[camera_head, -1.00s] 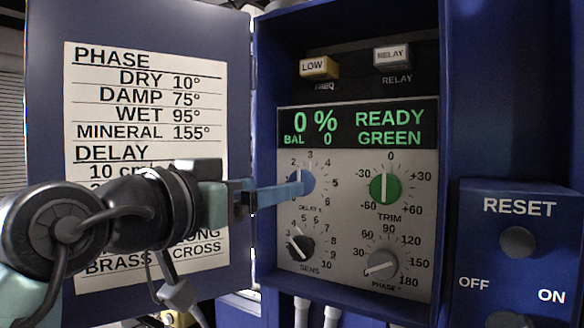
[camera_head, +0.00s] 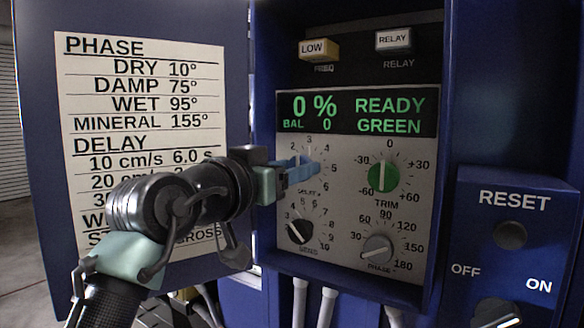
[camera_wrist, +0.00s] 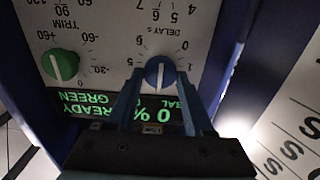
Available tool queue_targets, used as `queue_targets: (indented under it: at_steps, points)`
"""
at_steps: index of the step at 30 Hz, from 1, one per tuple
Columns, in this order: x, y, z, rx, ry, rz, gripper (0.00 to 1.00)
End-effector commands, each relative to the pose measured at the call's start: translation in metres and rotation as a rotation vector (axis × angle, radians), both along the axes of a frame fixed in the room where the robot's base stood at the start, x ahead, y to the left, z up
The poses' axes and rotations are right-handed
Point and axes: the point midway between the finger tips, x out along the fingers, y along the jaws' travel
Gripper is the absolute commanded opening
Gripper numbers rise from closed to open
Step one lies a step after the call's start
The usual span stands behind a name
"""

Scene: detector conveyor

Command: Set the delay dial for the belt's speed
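The blue delay dial (camera_wrist: 160,72) is on the grey control panel (camera_head: 345,215), below the green display. Its white line stands about upright in both views; fingers partly cover the dial in the head view. My gripper (camera_wrist: 160,78) has one blue finger on each side of the dial, with narrow gaps seemingly visible; contact is unclear. The gripper also shows at the dial in the head view (camera_head: 306,169). A chart (camera_head: 130,110) on the open door lists delay 10 cm/s as 6.0 s; my arm hides much of the lower rows.
The green trim dial (camera_head: 384,176), black sens dial (camera_head: 299,231) and grey phase dial (camera_head: 377,248) are close by. The display (camera_head: 357,112) reads 0 %, BAL 0, READY GREEN. Cabinet walls flank the panel. A reset and off/on box (camera_head: 510,250) is at right.

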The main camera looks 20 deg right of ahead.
Motion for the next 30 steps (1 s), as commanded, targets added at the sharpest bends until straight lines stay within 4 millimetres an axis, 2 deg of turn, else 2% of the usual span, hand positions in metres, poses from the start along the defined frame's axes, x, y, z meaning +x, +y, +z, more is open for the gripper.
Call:
queue_targets:
  at_steps: [1, 6, 8, 20, 30]
  points:
    - [0.0001, 0.0002, 0.0001, 0.0, 0.0, 0.001, 0.38]
    - [0.0001, 0.0003, 0.0002, -0.001, -0.001, 0.001, 0.08]
    - [0.0001, 0.0004, 0.0002, -0.001, -0.001, 0.001, 0.0]
    - [0.0001, -0.0001, 0.0011, -0.05, 0.062, -0.001, 0.0]
    - [0.0008, 0.0, 0.0022, -0.216, 0.275, -0.002, 0.0]
